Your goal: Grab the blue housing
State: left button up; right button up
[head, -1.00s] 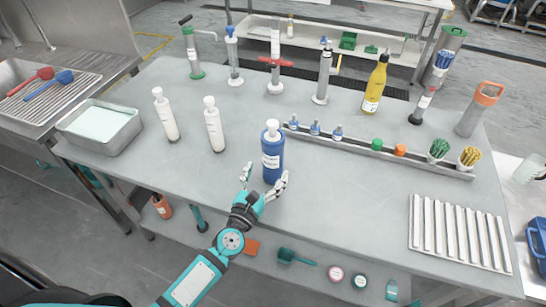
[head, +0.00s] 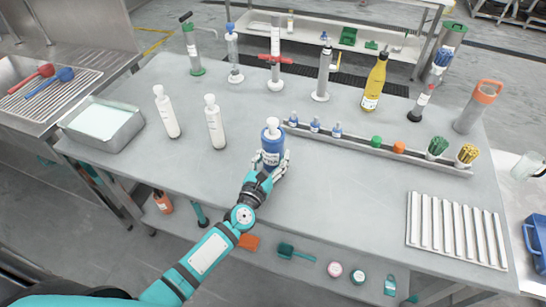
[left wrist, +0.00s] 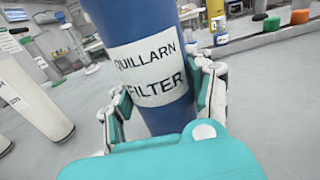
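The blue housing (head: 272,147) is an upright blue cylinder with a white cap and a white label, standing near the front middle of the grey table. In the left wrist view the housing (left wrist: 150,62) fills the middle, and its label reads "QUILLARN FILTER". My left gripper (head: 270,172) is at the housing's near side, with fingers on both sides of its lower part. In the left wrist view the fingers of the gripper (left wrist: 163,100) lie close along both sides; whether they press on it is unclear. My right gripper is not in view.
Two white bottles (head: 215,125) stand left of the housing. A long grey rack (head: 350,143) with small parts runs just behind and to the right. A ribbed white tray (head: 455,230) lies at the front right. A yellow bottle (head: 375,85) stands farther back.

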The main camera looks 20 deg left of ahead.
pick_arm(q)
jog(key=c, duration=0.7)
jog(key=shift+c, duration=0.4)
jog(key=shift+r, duration=0.15)
